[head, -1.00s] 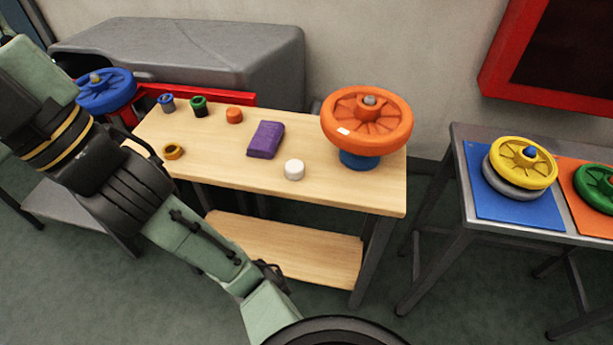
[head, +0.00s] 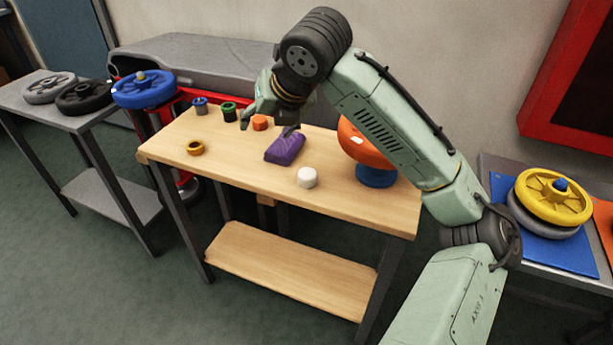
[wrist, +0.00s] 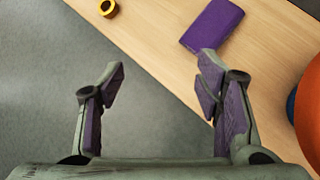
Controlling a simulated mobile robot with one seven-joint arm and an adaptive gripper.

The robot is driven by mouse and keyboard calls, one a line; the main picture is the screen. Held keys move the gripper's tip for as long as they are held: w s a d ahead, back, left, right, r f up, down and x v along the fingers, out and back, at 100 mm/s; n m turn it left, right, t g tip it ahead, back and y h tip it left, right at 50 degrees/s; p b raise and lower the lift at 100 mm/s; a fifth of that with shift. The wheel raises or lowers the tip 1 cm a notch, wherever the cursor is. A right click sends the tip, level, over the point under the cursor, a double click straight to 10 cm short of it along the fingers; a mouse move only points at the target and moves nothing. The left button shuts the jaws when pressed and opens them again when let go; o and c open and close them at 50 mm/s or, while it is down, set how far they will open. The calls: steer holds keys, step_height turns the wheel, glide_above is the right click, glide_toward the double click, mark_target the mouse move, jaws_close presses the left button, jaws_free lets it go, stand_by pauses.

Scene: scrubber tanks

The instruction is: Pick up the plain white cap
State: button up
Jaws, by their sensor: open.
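The plain white cap (head: 307,178) stands on the wooden table (head: 340,207) near its front edge, in front of the purple block (head: 285,148) and left of the orange wheel's blue base. I cannot make out the cap in the wrist view. My gripper (head: 268,120) is raised above the back of the table, behind and left of the cap in the head view. In the wrist view my gripper (wrist: 160,72) has its fingers spread wide with nothing between them, and the purple block (wrist: 212,24) shows beyond the right fingertip.
The orange wheel (head: 362,144) on its blue base (head: 375,175) is partly hidden by my arm. Blue (head: 200,107), green (head: 229,111), orange (head: 260,122) and yellow (head: 195,148) small parts are on the table. A side table at right holds a yellow wheel (head: 553,197).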

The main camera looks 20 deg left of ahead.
steer(key=w+d+f+n+h, duration=0.1)
steer(key=d+f+n+h, duration=0.15)
steer(key=d, duration=0.65)
steer(key=g, duration=0.1)
glide_above(307, 173)
steer(key=s+d, duration=0.2)
steer(key=shift+m+h, duration=0.35)
steer(key=shift+h, duration=0.1)
steer(key=f, duration=0.5)
steer(key=shift+w+a, duration=0.2)
steer(key=shift+w, duration=0.05)
steer(key=shift+p+x, duration=0.35)
steer(key=shift+x, duration=2.7)
steer(key=shift+s+d, duration=0.15)
steer(key=shift+s, duration=0.1)
steer(key=shift+c, duration=0.4)
steer(key=c, duration=1)
